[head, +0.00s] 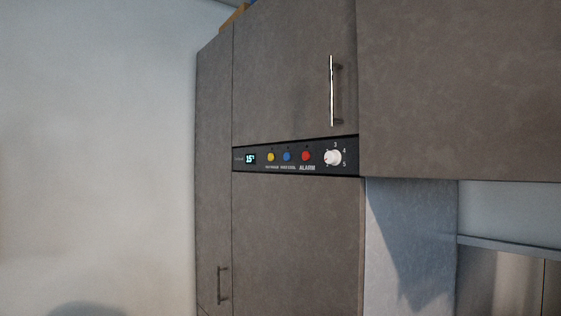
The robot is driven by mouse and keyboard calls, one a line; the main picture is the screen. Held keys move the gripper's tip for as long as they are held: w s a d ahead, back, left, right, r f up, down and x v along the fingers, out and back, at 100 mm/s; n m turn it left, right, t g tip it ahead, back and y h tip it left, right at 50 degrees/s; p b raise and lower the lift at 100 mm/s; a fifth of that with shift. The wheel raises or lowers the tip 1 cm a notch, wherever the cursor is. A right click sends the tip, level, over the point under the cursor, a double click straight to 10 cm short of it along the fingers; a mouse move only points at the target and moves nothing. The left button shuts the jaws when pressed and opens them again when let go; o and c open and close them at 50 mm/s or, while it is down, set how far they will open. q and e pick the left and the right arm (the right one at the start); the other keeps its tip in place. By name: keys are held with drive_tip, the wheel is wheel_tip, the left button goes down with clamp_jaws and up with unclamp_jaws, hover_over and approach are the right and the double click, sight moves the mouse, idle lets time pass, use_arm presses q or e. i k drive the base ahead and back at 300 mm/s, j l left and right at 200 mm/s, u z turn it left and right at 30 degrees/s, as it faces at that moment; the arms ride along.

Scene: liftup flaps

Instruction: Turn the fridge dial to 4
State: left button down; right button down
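The fridge dial (332,158) is a small white knob at the right end of a black control panel (243,168). The numbers 3, 4 and 5 show around its upper and right side; where its pointer stands is too small to tell for sure. Left of it on the panel are a red alarm button (306,156), a blue button (287,156), a yellow button (270,157) and a lit display (250,159) that seems to read 15. Neither of my grippers is in the head view, and nothing touches the dial.
A grey upper door (285,75) with a vertical metal handle (332,90) is above the panel, and a grey lower door (295,240) is below. A cabinet (460,85) juts out at upper right. A wall (95,150) fills the left. Space before the panel looks clear.

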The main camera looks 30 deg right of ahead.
sight(333, 157)
drive_tip(key=z, duration=1.3)
